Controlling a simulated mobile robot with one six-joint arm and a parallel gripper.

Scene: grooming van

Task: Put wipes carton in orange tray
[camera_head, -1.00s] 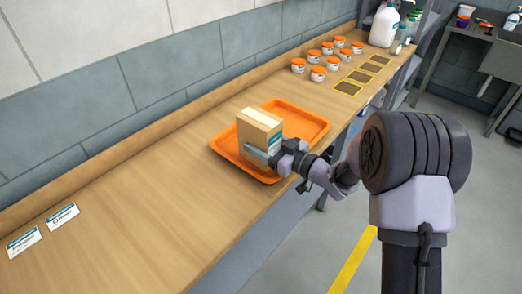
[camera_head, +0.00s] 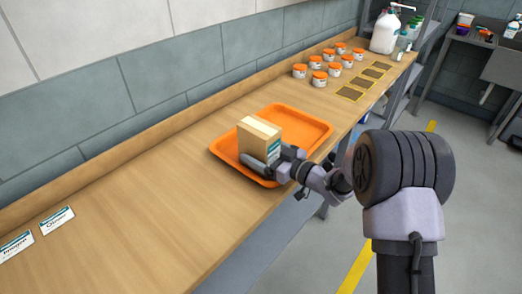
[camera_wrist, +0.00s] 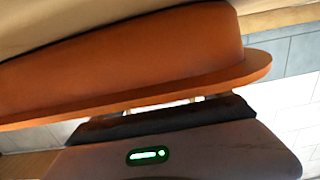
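The wipes carton (camera_head: 255,140), a tan box with a pale strip on top and a teal label, stands upright within the outline of the orange tray (camera_head: 306,118). It looks low in the tray, but its base is partly hidden, so contact with the floor is unclear. My gripper (camera_head: 272,166) is at the carton's near side, with one grey finger along its lower front. The other finger is largely hidden, and its grip cannot be judged. In the wrist view the orange tray (camera_wrist: 130,65) fills the upper part, close to my gripper; the carton is not clearly recognisable there.
Several white jars with orange lids (camera_head: 319,79) and dark yellow-edged squares (camera_head: 350,93) lie beyond the tray. A white pump jug (camera_head: 384,33) stands at the far end. Two label cards (camera_head: 57,219) lie near left. The bench (camera_head: 150,210) between is clear.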

